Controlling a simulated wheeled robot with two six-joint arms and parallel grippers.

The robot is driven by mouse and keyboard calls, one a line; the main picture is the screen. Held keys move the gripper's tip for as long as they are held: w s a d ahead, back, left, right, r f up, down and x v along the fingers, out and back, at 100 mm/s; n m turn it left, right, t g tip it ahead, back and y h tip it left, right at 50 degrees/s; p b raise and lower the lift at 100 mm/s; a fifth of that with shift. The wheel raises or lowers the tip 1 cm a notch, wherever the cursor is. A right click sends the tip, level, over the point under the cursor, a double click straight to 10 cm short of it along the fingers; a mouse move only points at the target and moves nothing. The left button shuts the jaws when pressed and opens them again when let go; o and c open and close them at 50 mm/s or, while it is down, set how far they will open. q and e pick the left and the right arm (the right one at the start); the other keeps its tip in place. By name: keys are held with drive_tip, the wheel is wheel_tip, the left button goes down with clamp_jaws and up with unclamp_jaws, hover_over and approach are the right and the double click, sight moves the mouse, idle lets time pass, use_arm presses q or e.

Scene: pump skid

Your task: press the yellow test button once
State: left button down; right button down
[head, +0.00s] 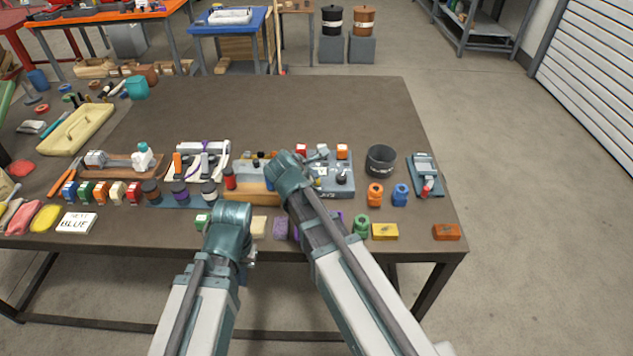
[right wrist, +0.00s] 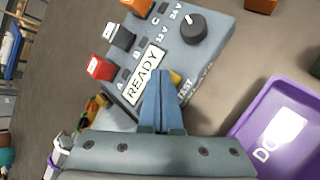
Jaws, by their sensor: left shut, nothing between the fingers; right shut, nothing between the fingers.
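The yellow test button (right wrist: 176,77) shows in the right wrist view as a small yellow patch at the edge of the grey-blue control panel (right wrist: 200,63), by lettering ending in "ST". My right gripper (right wrist: 164,73) is shut and empty, its blue fingertips just beside the button and partly covering it. I cannot tell whether they touch. In the head view the panel (head: 330,186) stands right of the table's middle, with my right gripper (head: 289,168) at its left side. My left gripper (head: 236,214) is shut, low at the table's front edge, its fingers mostly hidden.
The panel also carries a black knob (right wrist: 193,26), a red switch (right wrist: 100,67) and a "READY" plate (right wrist: 143,74). A purple tray (right wrist: 251,109) lies beside it. A black bin (head: 381,161) and a device (head: 425,171) stand right. The table's back is clear.

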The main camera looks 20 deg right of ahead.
drive_tip(key=shift+f+b, duration=0.4)
drive_tip(key=shift+b, duration=0.05)
idle(0.7)
drive_tip(key=shift+r, duration=0.1)
drive_tip(key=shift+r+p, duration=0.8)
drive_tip(key=shift+p, duration=0.1)
wheel_tip(320, 180, up, 5)
drive_tip(key=p, duration=0.5)
idle(0.8)
